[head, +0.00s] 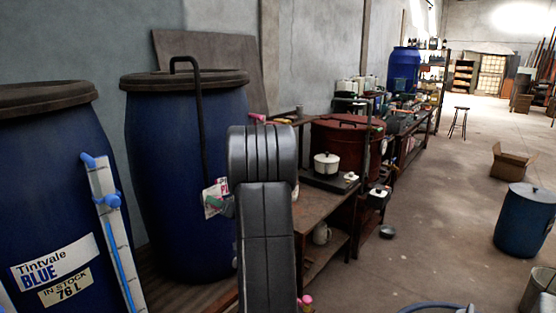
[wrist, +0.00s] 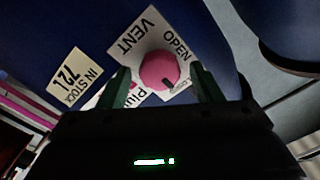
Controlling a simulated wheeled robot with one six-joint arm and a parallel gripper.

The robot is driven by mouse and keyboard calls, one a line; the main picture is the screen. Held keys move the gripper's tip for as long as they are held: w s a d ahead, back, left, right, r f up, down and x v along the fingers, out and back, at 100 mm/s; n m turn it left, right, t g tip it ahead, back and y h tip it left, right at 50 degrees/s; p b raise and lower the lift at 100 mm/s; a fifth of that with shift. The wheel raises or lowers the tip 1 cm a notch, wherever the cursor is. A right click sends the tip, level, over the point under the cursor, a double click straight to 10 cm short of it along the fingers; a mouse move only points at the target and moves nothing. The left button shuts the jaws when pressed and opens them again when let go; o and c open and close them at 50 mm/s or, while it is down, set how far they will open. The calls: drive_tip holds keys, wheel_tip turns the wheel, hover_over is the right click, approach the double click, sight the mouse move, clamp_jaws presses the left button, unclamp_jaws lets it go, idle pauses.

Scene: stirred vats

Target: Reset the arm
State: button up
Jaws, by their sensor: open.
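My gripper (wrist: 159,74) is open in the wrist view, with one green finger on each side of a pink knob (wrist: 158,70). Gaps show between the knob and both fingers. The knob sits on a white plate (wrist: 138,36) marked VENT and OPEN, on a blue vat (wrist: 55,30). In the head view my arm stands in front of the second blue vat (head: 165,180), which has a dark bent pipe. A bit of green finger shows by a white label (head: 212,192); the rest of my gripper is hidden.
Another blue vat (head: 45,150) with a sight tube (head: 112,225) stands at left. A wooden bench (head: 315,205) with a white pot (head: 326,163) is close at right of my arm.

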drive_tip(key=shift+s+a+n+b, duration=0.1)
drive_tip(key=shift+n+b, duration=3.4)
drive_tip(key=shift+b, duration=0.1)
drive_tip(key=shift+r, duration=0.1)
